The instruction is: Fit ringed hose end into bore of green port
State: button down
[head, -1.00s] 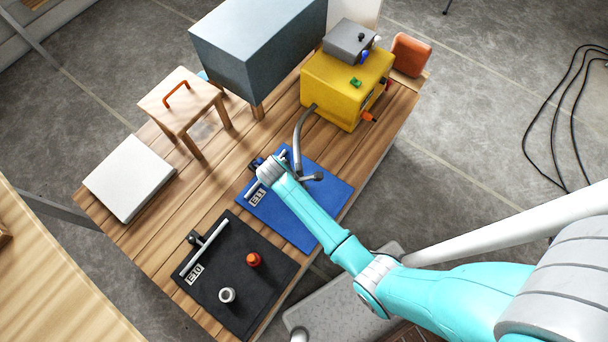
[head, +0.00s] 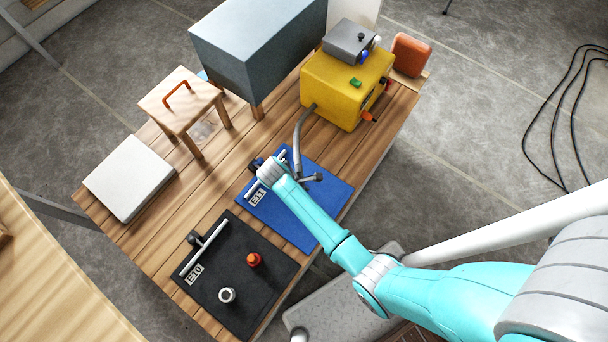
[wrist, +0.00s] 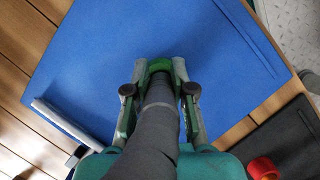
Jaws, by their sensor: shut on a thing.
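My gripper (wrist: 159,72) is shut on the grey hose (wrist: 158,125), which runs up between its fingers in the wrist view. A pale ring (wrist: 158,105) circles the hose near that end. A green rounded piece (wrist: 159,65) shows at the hose's tip between the fingertips. I cannot tell whether it is the green port or how far the hose end sits in it. In the head view, the hose (head: 297,140) comes from the yellow box (head: 345,88) down to my arm's end over the blue mat (head: 325,190). My wrist partly hides the contact there.
A metal bar (wrist: 65,120) lies along the blue mat's left edge in the wrist view. A black mat (head: 215,262) beside it carries a red cap (head: 253,259) and a white cup-like ring (head: 227,295). A stool (head: 185,100) and grey cabinet (head: 258,40) stand behind.

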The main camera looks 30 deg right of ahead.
jog(key=shift+f, duration=0.4)
jog(key=shift+r, duration=0.15)
jog(key=shift+r, duration=0.35)
jog(key=shift+f, duration=0.5)
dwell(1.3)
jog(key=c, duration=0.9)
grip_release()
jog(key=shift+r, duration=0.1)
jog(key=v, duration=1.2)
